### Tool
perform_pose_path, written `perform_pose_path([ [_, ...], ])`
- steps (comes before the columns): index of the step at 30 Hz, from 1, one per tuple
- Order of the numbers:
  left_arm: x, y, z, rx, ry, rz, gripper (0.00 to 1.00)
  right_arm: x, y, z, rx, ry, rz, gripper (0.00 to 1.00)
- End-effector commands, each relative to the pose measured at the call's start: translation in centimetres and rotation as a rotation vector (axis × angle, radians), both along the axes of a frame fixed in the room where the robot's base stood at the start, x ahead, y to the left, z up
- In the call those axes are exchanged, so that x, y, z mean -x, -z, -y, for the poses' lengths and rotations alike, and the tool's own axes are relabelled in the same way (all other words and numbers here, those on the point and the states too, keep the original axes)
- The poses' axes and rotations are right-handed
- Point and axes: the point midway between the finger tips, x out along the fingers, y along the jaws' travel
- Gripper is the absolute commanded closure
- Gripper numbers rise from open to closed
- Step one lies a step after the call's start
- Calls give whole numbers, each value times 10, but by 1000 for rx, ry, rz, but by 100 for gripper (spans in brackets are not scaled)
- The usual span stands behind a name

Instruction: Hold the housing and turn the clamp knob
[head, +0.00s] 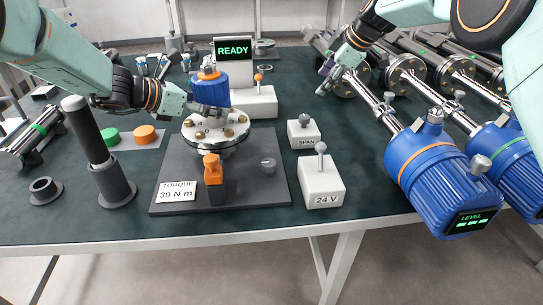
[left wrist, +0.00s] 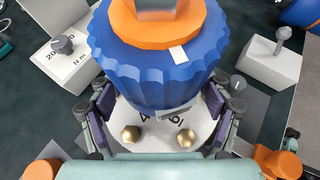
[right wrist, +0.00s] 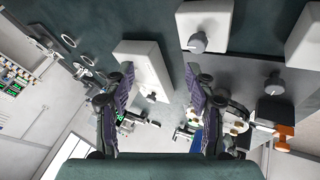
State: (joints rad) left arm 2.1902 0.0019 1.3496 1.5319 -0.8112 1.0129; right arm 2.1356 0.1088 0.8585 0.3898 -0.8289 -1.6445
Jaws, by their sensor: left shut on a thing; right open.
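The blue ribbed housing (head: 208,90) with an orange cap (head: 209,74) stands upright over a round bolted flange (head: 217,132). It fills the upper middle of the left wrist view (left wrist: 155,65). My left gripper (head: 203,108) is shut on it, one finger at each side low down. A small grey knob (head: 268,165) sits on the dark base plate (head: 255,193), right of an orange-topped black post (head: 213,170). I cannot tell which of these is the clamp knob. My right gripper (head: 324,80) is open and empty, raised to the right of the flange, apart from both.
A white unit reading READY (head: 236,70) stands behind. Large blue-headed transmitters (head: 428,165) lie at right. A black cylinder (head: 88,130) stands at left.

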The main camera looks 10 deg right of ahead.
Motion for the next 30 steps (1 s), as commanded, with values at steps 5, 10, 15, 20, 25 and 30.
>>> perform_pose_path([
  [5, 0, -1, 0, 1, 0, 2, 47, 67, 12, -67, 22, -272, -209, 44],
  [10, 0, -1, 0, 1, 0, 2, 47, 116, 14, -100, 26, -450, -347, 44],
  [15, 0, -1, 0, 1, 0, 2, 47, 138, 14, -111, 24, -525, -409, 44],
  [20, 0, -1, 0, 1, 0, 2, 47, 142, 26, -118, 23, -536, -420, 44],
  [25, 0, -1, 0, 1, 0, 2, 47, 145, 53, -128, 24, -533, -420, 44],
  [30, 0, -1, 0, 1, 0, 2, 47, 147, 83, -140, 24, -534, -418, 44],
])
